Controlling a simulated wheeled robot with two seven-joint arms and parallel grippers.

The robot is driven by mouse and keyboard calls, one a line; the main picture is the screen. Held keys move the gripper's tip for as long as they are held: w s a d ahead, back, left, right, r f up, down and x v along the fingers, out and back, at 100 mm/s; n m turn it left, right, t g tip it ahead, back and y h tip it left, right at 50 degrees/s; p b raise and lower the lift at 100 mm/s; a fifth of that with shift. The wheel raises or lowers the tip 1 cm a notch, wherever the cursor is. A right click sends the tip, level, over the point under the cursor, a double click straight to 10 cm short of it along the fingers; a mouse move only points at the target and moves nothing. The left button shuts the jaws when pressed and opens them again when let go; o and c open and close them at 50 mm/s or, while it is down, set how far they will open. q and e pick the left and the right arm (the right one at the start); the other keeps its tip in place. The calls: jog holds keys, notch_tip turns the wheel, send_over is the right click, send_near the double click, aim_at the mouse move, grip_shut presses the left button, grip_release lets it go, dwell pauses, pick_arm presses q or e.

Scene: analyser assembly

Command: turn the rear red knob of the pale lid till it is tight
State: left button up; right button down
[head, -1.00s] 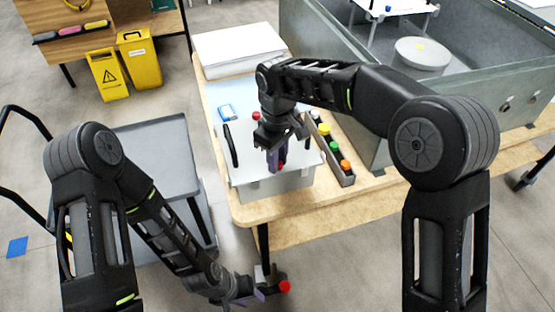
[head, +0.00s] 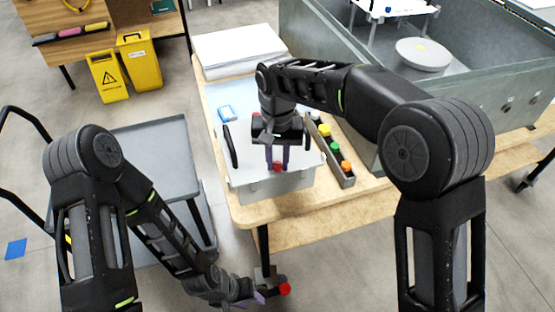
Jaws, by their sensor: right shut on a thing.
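The pale lid (head: 258,148) covers a light grey box on the table, with a black handle on each side. A second red knob at the lid's far edge (head: 256,114) is mostly hidden behind my right wrist. My left gripper (head: 250,298) hangs low beside the table's front leg.
A narrow grey tray (head: 345,180) with yellow, green and orange caps stands just right of the lid. A blue and white item (head: 227,113) lies behind it at the left. A large metal tub (head: 372,140) stands on the right. A grey cart (head: 150,150) is at the left.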

jog(key=m, duration=0.4)
jog(key=shift+w+r+m, duration=0.15)
jog(key=shift+r+m, duration=0.1)
jog(key=shift+m, duration=0.05)
jog(key=m, duration=0.4)
jog(key=shift+m+p, duration=0.3)
jog(key=m, duration=0.4)
jog(key=shift+r+m+p, duration=0.1)
jog(key=shift+m+p, duration=0.2)
jog(key=shift+p, duration=0.05)
jog(key=m+p, duration=0.1)
jog(key=m, duration=0.3)
jog(key=m+p, duration=0.2)
jog(key=m, duration=0.3)
jog(key=m+p, duration=0.1)
jog(key=m, duration=0.2)
jog(key=shift+m+p, duration=0.3)
jog(key=shift+p, duration=0.05)
jog(key=m+p, duration=0.2)
jog(key=m, duration=0.2)
jog(key=shift+p, duration=0.3)
jog(key=shift+m+p, duration=0.65)
jog(key=shift+m, duration=1.35)
jog(key=shift+a, duration=0.1)
